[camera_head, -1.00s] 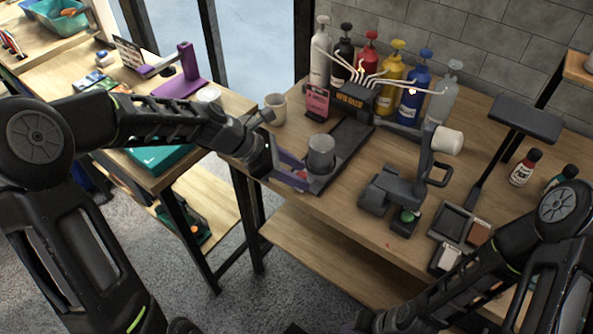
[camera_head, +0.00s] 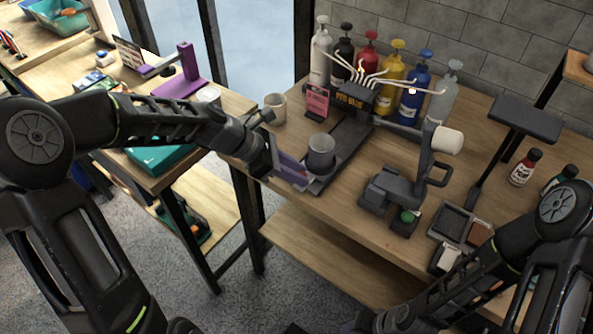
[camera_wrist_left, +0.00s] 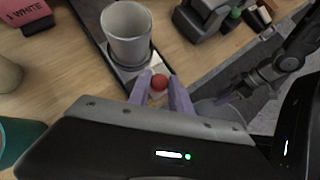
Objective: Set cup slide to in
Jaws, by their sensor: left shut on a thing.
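The cup slide is a dark flat track (camera_head: 346,143) on the table, with a plate at its near end. A grey cup (camera_head: 320,153) stands upright on that plate, and it also shows in the left wrist view (camera_wrist_left: 127,34). A red knob (camera_wrist_left: 159,82) sits at the near edge of the slide. My left gripper (camera_head: 300,183) is shut on the knob, with its purple fingers (camera_wrist_left: 160,92) on either side of it. In the head view the knob is hidden by the fingers. My right arm is at the lower right, and its gripper cannot be made out.
A dispenser (camera_head: 355,98) with several thin spouts stands at the track's far end, before several pump bottles (camera_head: 388,82). A dark press-like device (camera_head: 393,190) stands to the right.

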